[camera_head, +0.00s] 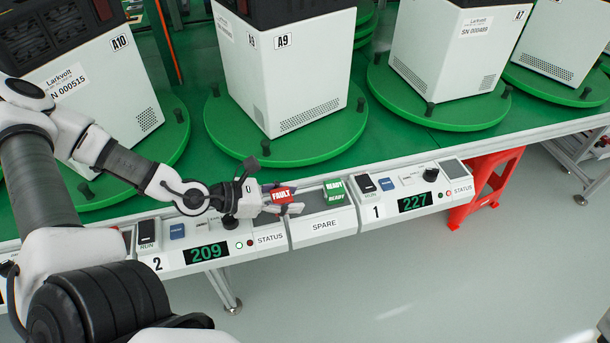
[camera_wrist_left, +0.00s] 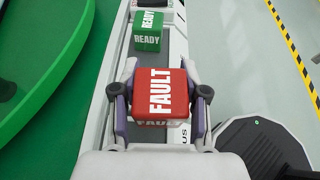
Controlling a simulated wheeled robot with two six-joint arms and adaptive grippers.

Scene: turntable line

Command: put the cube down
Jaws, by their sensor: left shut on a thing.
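A red cube marked FAULT (camera_head: 281,195) is held in my left gripper (camera_head: 284,203), above the front panel strip close to the STATUS pad of station 2. In the left wrist view the red cube (camera_wrist_left: 160,95) sits between the two fingers of my left gripper (camera_wrist_left: 160,100), which touch its sides. The gap between cube and panel is hard to judge. A green READY cube (camera_head: 336,192) stands on the SPARE tray, to the right of the red cube; it also shows in the left wrist view (camera_wrist_left: 148,32). My right gripper is not seen.
The SPARE tray (camera_head: 322,224) lies between panel 2, with display 209 (camera_head: 206,252), and panel 1, with display 227 (camera_head: 415,202). Its left part looks bare. White machines (camera_head: 290,75) stand on green turntables (camera_head: 285,148) behind. A red stool (camera_head: 484,185) stands below at right.

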